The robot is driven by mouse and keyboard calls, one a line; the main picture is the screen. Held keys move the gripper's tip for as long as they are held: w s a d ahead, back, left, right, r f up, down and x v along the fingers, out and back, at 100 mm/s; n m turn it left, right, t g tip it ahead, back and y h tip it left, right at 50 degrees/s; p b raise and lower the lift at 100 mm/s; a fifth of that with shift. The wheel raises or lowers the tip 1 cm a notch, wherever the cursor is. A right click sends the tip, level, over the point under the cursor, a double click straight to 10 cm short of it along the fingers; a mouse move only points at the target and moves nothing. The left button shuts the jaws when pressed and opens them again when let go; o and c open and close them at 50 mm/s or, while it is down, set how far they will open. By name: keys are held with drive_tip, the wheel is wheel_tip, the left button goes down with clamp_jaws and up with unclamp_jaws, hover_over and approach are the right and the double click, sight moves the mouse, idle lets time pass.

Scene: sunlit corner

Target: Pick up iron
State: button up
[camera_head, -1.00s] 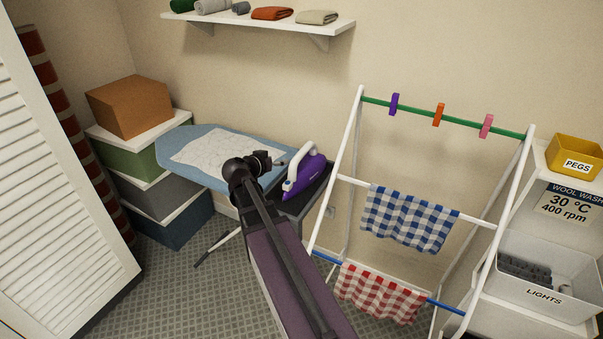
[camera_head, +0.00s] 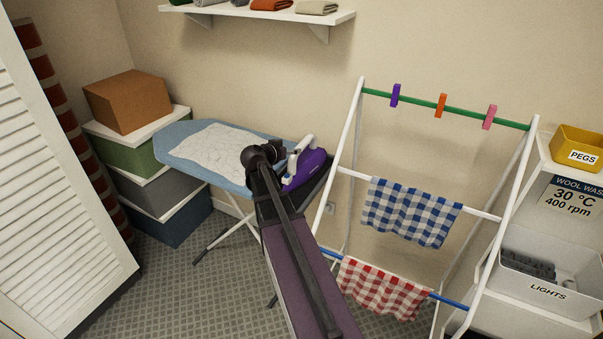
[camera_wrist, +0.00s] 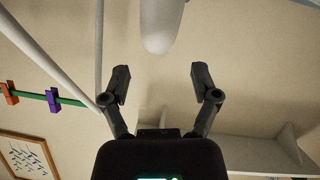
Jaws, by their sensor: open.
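The purple iron (camera_head: 306,170) with a white handle (camera_head: 296,152) rests at the right end of the ironing board (camera_head: 185,160). My arm's end is just left of the iron in the head view and hides part of it; the fingers cannot be made out there. In the wrist view my gripper (camera_wrist: 161,80) is open, with nothing between its fingertips. A rounded white part, apparently the iron's handle (camera_wrist: 160,28), shows just beyond the fingertips, centred between them.
A white drying rack (camera_head: 345,150) with checked cloths (camera_head: 408,210) stands close to the right of the iron. A wall shelf (camera_head: 260,14) with folded cloths is above. Stacked boxes (camera_head: 165,190) stand at left. A bin marked LIGHTS (camera_head: 545,285) is at right.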

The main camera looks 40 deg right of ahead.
sight(299, 146)
drive_tip(key=shift+w+d+f, duration=0.1)
drive_tip(key=shift+d+f, duration=0.05)
drive_tip(key=shift+d, duration=0.2)
drive_tip(key=shift+b+x, duration=1.05)
drive_tip(key=shift+x, duration=1.5)
clamp_jaws()
